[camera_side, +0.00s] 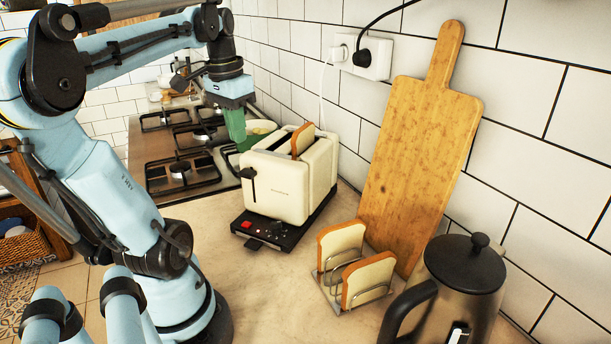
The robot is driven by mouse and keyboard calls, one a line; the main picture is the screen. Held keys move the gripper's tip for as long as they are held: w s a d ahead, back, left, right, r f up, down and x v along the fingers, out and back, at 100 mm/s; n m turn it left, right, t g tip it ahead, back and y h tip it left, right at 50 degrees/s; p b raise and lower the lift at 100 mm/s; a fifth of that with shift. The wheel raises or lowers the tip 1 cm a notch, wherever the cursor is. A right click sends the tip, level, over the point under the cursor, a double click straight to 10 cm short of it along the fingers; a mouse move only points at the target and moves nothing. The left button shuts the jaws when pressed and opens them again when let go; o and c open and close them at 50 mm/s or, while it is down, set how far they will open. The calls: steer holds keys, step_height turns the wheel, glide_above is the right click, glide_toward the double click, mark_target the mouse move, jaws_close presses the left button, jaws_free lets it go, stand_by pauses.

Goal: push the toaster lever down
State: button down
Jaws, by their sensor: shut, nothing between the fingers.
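The cream toaster (284,182) stands on a black base on the counter, against the tiled wall. A slice of bread (302,141) sticks up out of its slot. The black lever (249,173) is on the toaster's left end and appears high on its side. My gripper (236,135), with green fingers, points down at the back left of the toaster, above and behind the lever. It is shut and empty. I cannot tell from this angle whether the fingertips touch the toaster.
A gas hob (180,168) lies behind the toaster. A bread rack (338,296) with two slices, a wooden cutting board (418,140) and a kettle (467,268) stand to the right. A wall socket (361,57) holds plugs with cords. The counter in front of the toaster is clear.

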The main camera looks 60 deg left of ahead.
mark_target(246, 172)
steer(key=shift+w+a+f, duration=0.1)
steer(key=shift+w+f, duration=0.05)
steer(key=shift+f, duration=1.55)
steer(key=shift+w+f, duration=0.15)
steer(key=shift+f, duration=1.55)
steer(key=shift+f, duration=3.5)
steer(key=s, duration=0.2)
steer(key=d+r, duration=0.1)
steer(key=shift+s, duration=0.4)
steer(key=shift+r, duration=0.1)
step_height(246, 172, up, 12)
steer(key=s, duration=0.1)
steer(key=shift+d, duration=0.15)
